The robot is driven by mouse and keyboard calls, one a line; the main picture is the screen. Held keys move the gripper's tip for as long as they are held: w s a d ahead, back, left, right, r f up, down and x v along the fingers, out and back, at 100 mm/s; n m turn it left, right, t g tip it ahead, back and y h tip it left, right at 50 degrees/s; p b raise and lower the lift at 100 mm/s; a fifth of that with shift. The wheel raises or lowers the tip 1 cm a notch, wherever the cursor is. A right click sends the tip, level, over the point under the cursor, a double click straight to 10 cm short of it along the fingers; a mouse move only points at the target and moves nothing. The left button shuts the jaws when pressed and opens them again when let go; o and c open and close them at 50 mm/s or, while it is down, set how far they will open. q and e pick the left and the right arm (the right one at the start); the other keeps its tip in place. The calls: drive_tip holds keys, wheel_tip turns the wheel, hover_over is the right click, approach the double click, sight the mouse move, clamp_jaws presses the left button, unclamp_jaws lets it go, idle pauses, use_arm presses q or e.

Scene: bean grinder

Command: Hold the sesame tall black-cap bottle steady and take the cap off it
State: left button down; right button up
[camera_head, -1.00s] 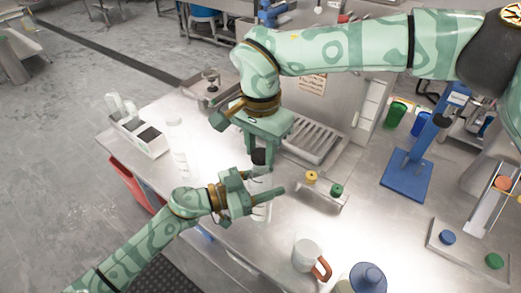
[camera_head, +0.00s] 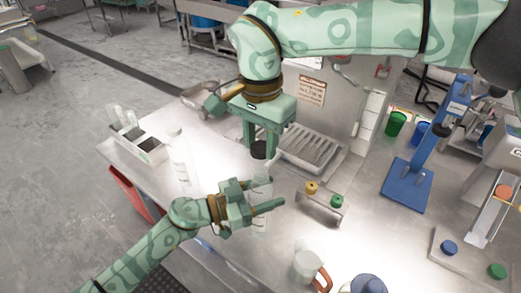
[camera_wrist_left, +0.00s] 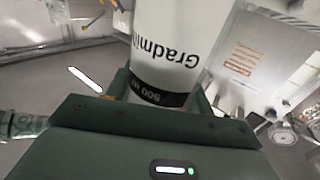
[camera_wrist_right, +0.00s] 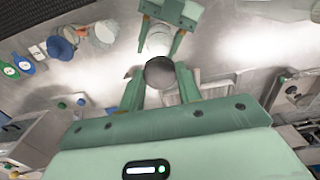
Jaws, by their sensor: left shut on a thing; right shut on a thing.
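The tall bottle (camera_head: 262,187) stands upright on the metal table, pale with printed lettering; it fills the top of the left wrist view (camera_wrist_left: 165,45). My left gripper (camera_head: 264,194) is shut around its body. In the right wrist view the cap (camera_wrist_right: 160,72) shows as a dark disc between the fingertips, in front of the pale bottle.
A small rack with yellow and green knobs (camera_head: 320,204) is right of the grippers. A mug (camera_head: 308,266) and a blue-lidded container (camera_head: 369,284) are at the front. A slotted tray (camera_head: 308,147) lies behind.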

use_arm(q)
drive_tip(key=shift+c, duration=2.4)
unclamp_jaws()
drive_tip(key=shift+a, duration=0.1)
